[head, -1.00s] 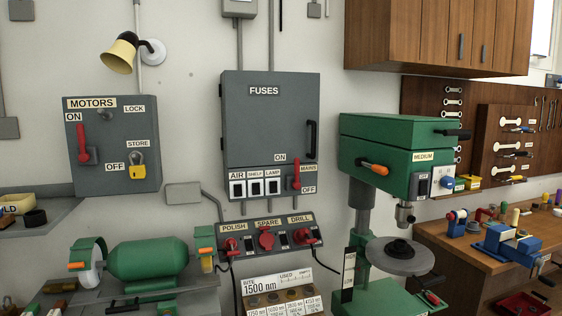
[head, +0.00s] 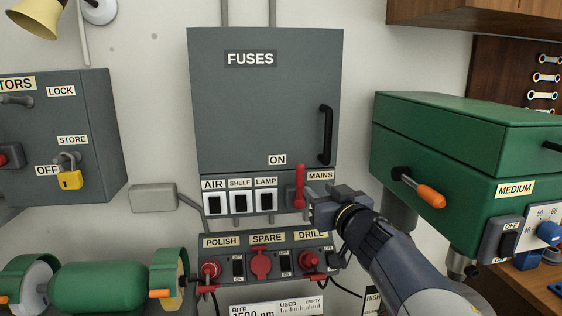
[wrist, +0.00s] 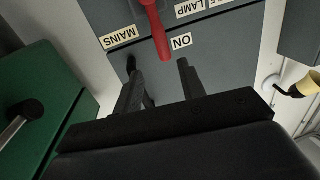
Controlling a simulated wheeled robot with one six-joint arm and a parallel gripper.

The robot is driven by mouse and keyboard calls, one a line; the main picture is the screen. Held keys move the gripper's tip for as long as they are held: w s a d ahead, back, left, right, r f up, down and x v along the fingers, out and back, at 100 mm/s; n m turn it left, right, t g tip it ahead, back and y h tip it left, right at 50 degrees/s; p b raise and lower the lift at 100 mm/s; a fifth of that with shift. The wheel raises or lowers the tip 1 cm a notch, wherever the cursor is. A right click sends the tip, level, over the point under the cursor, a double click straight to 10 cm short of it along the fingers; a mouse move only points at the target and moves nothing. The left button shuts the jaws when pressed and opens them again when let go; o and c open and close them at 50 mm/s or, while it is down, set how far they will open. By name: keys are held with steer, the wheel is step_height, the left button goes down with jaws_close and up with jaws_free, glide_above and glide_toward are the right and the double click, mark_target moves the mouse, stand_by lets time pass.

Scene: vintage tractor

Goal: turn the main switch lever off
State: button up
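The red mains switch lever (head: 300,187) stands up toward the ON label at the lower right of the grey fuse box (head: 265,105), left of the MAINS label. In the wrist view the lever (wrist: 155,30) hangs down from the top edge, its end by the ON label. My gripper (head: 311,207) is just right of the lever's lower part in the head view and hides the OFF label. In the wrist view my gripper (wrist: 158,66) has its fingers apart, with nothing held; the lever's end shows between the fingertips. I cannot tell whether they touch it.
A green drill press (head: 455,150) stands close on the right, with an orange-tipped handle (head: 430,196). A socket panel (head: 265,262) with red plugs lies just below the lever. The box's black door handle (head: 326,135) is above. The motors box (head: 85,140) is left.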

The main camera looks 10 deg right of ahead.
mark_target(302, 175)
steer(key=w, duration=0.3)
steer(key=w+a, duration=0.1)
steer(key=w, duration=0.3)
steer(key=w+a, duration=0.1)
steer(key=w, duration=0.3)
steer(key=shift+a+r, duration=0.15)
steer(key=shift+a, duration=0.1)
jaws_close()
stand_by(0.3)
